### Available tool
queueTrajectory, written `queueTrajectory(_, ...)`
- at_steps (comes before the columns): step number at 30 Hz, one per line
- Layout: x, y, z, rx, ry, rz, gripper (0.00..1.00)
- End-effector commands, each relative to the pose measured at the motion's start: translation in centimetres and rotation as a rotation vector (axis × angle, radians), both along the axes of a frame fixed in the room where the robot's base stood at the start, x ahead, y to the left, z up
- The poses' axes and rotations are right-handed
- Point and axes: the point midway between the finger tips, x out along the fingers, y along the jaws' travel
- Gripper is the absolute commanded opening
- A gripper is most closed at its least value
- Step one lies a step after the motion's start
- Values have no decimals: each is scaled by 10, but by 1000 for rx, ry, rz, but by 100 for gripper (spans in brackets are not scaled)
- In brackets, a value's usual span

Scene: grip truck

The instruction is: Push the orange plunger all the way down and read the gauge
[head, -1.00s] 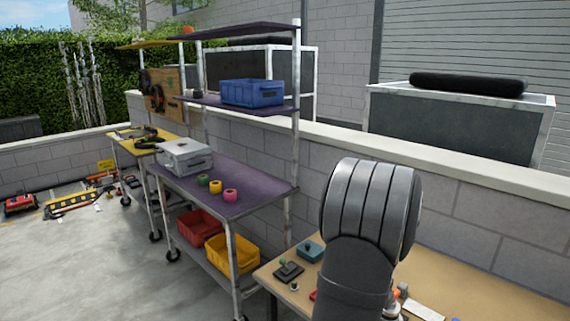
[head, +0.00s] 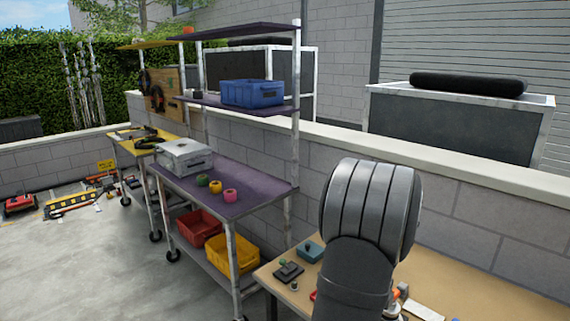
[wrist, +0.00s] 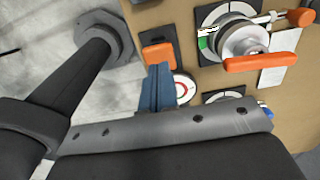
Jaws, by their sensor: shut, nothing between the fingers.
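In the wrist view, an orange block that looks like the plunger's top (wrist: 157,54) sits at a black plate on the tan bench top. My gripper (wrist: 158,68) is shut and empty, its blue fingers together. The fingertips overlap the near edge of the orange block in this view; I cannot tell whether they touch it. A small round white gauge with a red arc (wrist: 185,87) is just right of the fingers, which partly cover it. Its reading is too small to make out. In the head view my arm hides the gripper and the plunger.
Right of the gauge is a round metal fitting (wrist: 240,40) with an orange handle (wrist: 260,62). Another dark-plated dial lies below it, partly hidden by my gripper. A white paper (wrist: 279,76) lies at the right. In the head view, a purple cart (head: 235,187) stands left of the bench (head: 470,292).

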Motion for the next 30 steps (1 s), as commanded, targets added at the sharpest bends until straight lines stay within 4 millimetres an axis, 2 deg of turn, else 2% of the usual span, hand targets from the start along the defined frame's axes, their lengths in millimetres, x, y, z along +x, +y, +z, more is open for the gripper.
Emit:
queueTrajectory(11,0,0,-2,1,1,0,0)
queueTrajectory(30,0,0,-27,1,1,0,0)
